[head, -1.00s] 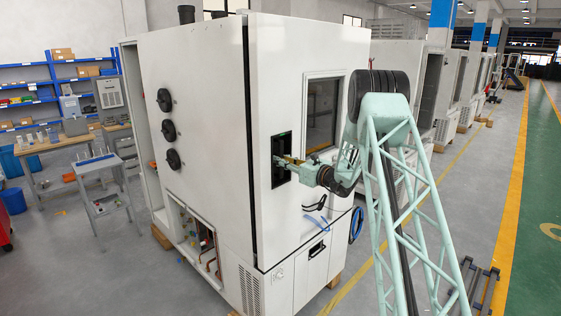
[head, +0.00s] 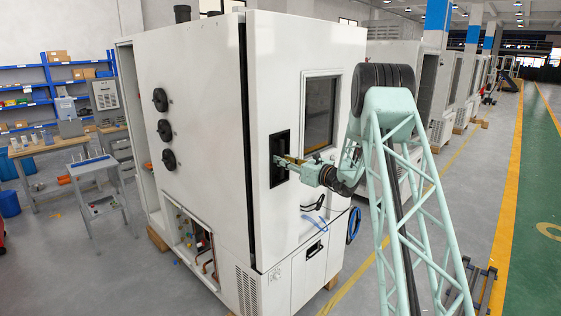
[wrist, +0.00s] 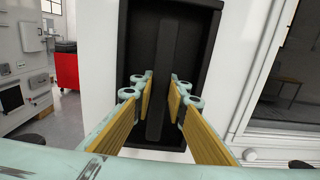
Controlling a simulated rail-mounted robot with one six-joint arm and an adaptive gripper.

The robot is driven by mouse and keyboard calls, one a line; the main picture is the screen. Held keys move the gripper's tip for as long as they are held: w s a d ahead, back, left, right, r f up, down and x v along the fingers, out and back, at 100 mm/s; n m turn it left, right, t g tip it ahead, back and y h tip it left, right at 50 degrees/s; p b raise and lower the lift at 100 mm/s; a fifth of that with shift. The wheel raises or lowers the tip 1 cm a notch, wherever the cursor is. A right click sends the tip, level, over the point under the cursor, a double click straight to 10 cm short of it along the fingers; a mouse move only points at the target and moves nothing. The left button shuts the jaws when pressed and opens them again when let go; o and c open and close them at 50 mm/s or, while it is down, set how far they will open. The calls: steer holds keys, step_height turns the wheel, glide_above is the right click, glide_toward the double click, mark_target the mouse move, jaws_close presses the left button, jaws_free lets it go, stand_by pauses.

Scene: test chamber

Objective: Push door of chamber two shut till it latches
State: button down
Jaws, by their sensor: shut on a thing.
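The white door (head: 308,190) of the large test chamber (head: 190,90) faces right in the head view. A dark vertical gap shows along its left edge, between it and the chamber's side wall; I cannot tell whether it is latched. The black handle recess (head: 281,142) is left of the window (head: 320,112). My gripper (head: 281,162) reaches into it from the right. In the wrist view, the yellow-padded fingers (wrist: 160,88) stand on both sides of the dark upright handle bar (wrist: 177,50) and are shut on it. The contact itself is partly hidden.
A small grey trolley (head: 100,200) stands on the left, near a workbench (head: 60,150). More chambers (head: 405,75) stand in a row behind. The floor right of the yellow line is mostly clear.

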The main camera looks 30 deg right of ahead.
steer(key=b+v, duration=0.1)
steer(key=v, duration=0.4)
steer(key=shift+s+d+f+b, duration=0.1)
steer(key=shift+d+b, duration=0.25)
steer(key=shift+d, duration=0.1)
steer(key=c, duration=2.5)
jaws_free()
steer(key=shift+s, duration=0.1)
steer(key=shift+c, duration=0.2)
steer(key=v, duration=1.2)
steer(key=shift+a, duration=0.1)
